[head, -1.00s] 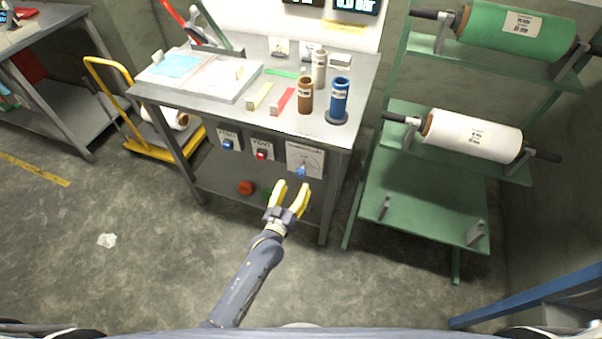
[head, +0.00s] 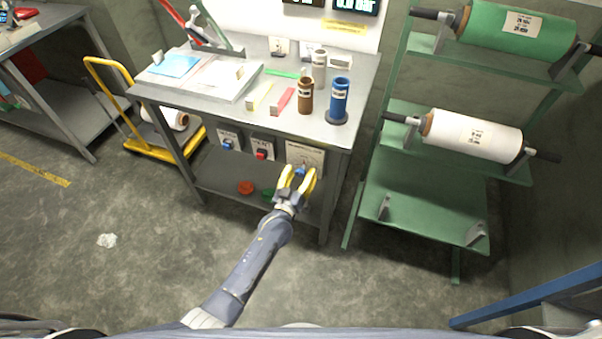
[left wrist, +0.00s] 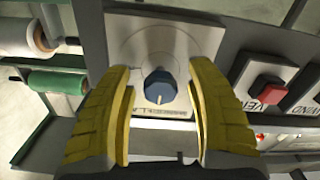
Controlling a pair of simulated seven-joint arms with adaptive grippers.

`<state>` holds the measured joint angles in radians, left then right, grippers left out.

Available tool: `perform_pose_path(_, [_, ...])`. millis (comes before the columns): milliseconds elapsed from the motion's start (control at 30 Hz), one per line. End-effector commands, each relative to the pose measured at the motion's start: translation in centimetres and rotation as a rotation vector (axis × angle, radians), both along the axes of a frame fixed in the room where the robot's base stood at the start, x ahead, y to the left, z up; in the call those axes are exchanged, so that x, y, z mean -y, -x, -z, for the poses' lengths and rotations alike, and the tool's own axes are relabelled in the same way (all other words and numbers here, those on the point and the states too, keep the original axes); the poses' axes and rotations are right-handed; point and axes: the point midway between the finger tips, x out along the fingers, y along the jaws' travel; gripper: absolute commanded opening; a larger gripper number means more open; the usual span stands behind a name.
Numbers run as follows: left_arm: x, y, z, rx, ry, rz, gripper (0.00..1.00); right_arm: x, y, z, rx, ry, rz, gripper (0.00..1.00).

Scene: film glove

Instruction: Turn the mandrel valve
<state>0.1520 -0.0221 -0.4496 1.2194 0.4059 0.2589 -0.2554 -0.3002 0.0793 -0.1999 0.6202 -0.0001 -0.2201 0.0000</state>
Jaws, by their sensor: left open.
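The mandrel valve is a blue knob (left wrist: 160,86) on a pale square plate (left wrist: 190,38) with a dial ring. In the head view the knob (head: 300,170) shows small on the plate (head: 312,156) on the table's front. My left gripper (head: 298,173) has yellow fingers and is open. In the left wrist view its fingers (left wrist: 160,84) stand on both sides of the knob, with a gap visible on each side. A white mark shows on the knob's face. My right gripper is not in view.
Left of the valve plate are a red button (head: 262,154) and a blue switch (head: 228,144). The workbench (head: 225,98) carries tubes, blocks and a tray. A green rack (head: 425,205) with film rolls stands right. A yellow cart (head: 150,148) stands left.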

Motion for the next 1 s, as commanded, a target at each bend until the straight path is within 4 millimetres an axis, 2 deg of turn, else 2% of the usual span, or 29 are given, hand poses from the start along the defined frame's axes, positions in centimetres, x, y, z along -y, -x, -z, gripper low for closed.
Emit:
perform_pose_path(67, [0.01,0.01,0.00,0.000,0.000,0.000,0.49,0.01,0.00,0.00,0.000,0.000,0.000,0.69])
perform_pose_path(500, [0.00,0.02,0.01,0.000,0.000,0.000,0.00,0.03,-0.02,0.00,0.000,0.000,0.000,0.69])
perform_pose_path(767, [-0.01,0.03,0.04,0.002,-0.009,0.000,0.00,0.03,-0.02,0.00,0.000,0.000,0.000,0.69])
perform_pose_path(1000, [-0.03,0.01,0.09,0.033,-0.098,0.000,0.00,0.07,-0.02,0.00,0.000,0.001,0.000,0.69])
